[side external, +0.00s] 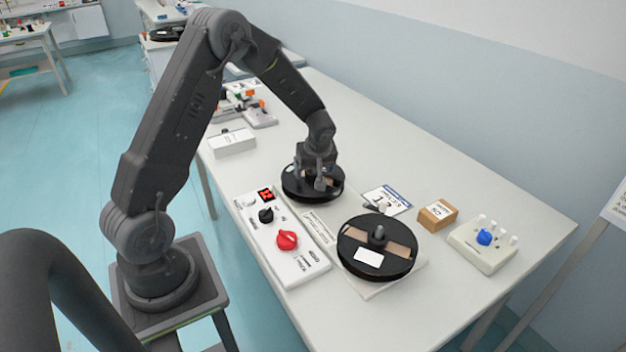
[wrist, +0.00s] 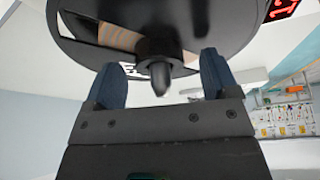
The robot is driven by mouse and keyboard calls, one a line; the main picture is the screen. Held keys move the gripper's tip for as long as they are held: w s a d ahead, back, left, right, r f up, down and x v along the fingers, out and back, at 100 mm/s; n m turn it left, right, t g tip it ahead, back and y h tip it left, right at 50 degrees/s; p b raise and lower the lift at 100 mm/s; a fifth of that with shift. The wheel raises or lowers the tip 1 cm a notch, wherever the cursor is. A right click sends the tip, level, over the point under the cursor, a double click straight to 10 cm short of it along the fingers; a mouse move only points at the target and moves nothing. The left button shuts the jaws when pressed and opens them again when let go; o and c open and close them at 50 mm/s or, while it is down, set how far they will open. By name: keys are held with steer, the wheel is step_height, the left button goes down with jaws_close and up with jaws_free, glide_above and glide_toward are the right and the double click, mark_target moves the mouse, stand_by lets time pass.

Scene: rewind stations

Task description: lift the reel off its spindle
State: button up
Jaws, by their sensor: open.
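A black reel (side external: 296,190) with tan film lies flat on the far station, with my gripper (side external: 319,180) right above its middle. In the wrist view this reel (wrist: 235,25) fills the top, and a dark spindle tip (wrist: 160,78) sticks out of its hub. My two blue fingers stand apart on either side of that tip, with gaps showing. Nothing is held. A second black reel (side external: 352,236), with a white label and tan film, lies on the near station around a dark spindle knob (side external: 378,234).
A white control panel (side external: 300,262) with red and black knobs lies left of the reels. A cardboard box (side external: 437,214) and a white unit with a blue knob (side external: 484,246) stand to the right. A white box (side external: 232,143) stands behind. The front table is clear.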

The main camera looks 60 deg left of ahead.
steer(key=c, duration=1.1)
steer(key=shift+r, duration=0.1)
